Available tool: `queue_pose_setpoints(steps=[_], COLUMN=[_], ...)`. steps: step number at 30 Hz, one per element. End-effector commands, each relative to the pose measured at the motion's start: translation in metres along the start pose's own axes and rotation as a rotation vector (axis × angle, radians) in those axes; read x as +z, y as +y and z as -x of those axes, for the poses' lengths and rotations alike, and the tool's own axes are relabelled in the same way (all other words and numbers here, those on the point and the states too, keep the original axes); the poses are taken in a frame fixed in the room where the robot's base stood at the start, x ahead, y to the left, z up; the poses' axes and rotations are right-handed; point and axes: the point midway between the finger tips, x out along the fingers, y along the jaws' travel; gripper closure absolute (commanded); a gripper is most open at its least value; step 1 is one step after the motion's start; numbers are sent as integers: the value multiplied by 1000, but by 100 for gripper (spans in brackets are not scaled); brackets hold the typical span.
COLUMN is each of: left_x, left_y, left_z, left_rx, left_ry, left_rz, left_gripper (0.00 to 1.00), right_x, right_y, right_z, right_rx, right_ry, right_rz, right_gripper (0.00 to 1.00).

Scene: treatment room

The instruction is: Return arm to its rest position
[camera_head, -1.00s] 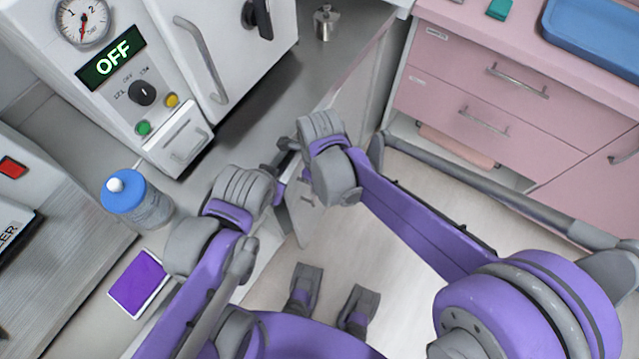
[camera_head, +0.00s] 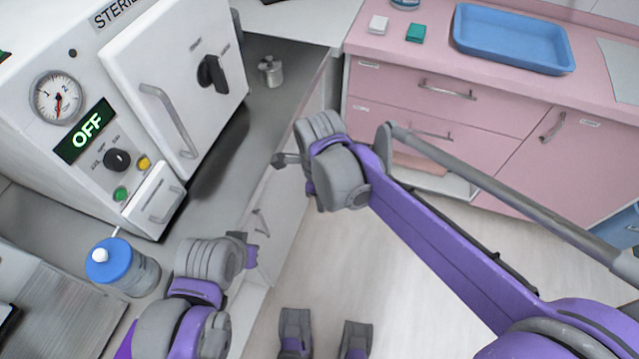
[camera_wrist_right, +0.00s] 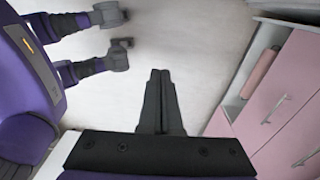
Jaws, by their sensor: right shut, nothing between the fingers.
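My right arm comes in from the lower right in the head view, with its purple forearm stretched toward the middle. My right gripper (camera_head: 285,160) is at its far end, small and partly hidden by the wrist. In the right wrist view, the right gripper's dark fingers (camera_wrist_right: 160,80) are together with nothing between them, over pale floor. My left arm is folded at the lower left of the head view. Its wrist is near the counter edge, and the left gripper's fingers cannot be made out.
A white steriliser (camera_head: 175,80) reading OFF stands on the grey counter (camera_head: 225,165). A blue-capped bottle (camera_head: 122,268) is close to my left arm. A metal pot (camera_head: 270,72) stands further back. Pink drawers (camera_head: 430,95) with a blue tray (camera_head: 512,38) on top are beyond my right arm.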

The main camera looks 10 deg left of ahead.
Motion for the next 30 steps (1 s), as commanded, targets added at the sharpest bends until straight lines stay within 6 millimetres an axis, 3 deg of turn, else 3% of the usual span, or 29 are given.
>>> queue_pose_setpoints(steps=[8,11,14,22,30], left_x=[0,-2,-6,-21,-38], left_y=[0,0,0,0,0], left_z=[0,4,10,32,53], left_rx=[0,0,0,0,0], left_ry=[0,1,4,13,25], left_rz=[0,0,0,0,0], left_gripper=[100,100,100,100,100], right_x=[-2,-13,-36,-119,-186], right_y=[0,0,0,16,42], right_z=[2,7,18,46,58], right_rx=[-1,-13,-44,-208,-375], right_ry=[-1,-10,-28,-32,109], right_rz=[5,57,185,725,1258], right_gripper=[100,100,100,100,100])
